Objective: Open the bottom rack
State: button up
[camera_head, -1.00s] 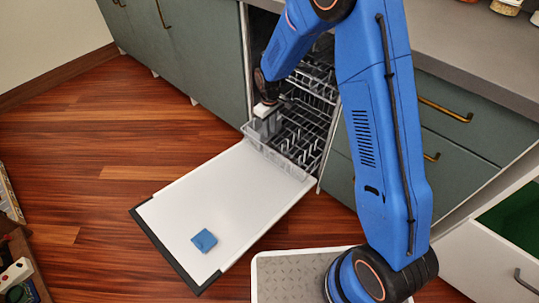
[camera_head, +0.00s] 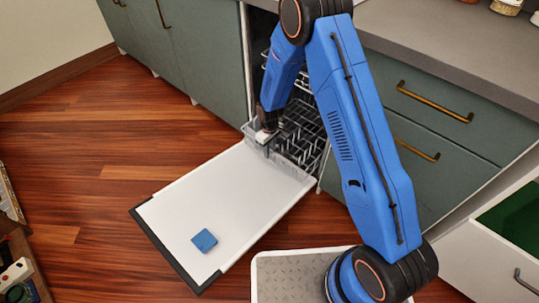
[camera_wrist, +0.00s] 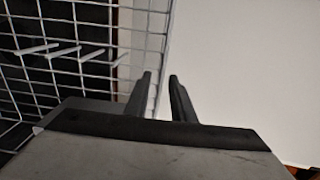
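The dishwasher's bottom rack (camera_head: 285,158) is a wire basket at the inner end of the lowered white door (camera_head: 225,205). Its front edge reaches a little over the door. My gripper (camera_head: 266,138) points down at the rack's front left part. In the wrist view, my gripper (camera_wrist: 161,78) has its two dark fingers apart. The front edge of the wire rack (camera_wrist: 80,50) runs between or just behind the fingers, with the white door to the right. I cannot tell whether either finger touches the wire.
A blue block (camera_head: 204,240) lies on the door. An upper rack (camera_head: 302,80) is partly hidden by my arm. Green cabinets (camera_head: 195,50) stand on the left, and drawers with brass handles (camera_head: 433,100) on the right.

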jog(key=shift+f, duration=1.4)
grip_shut()
dwell(0.5)
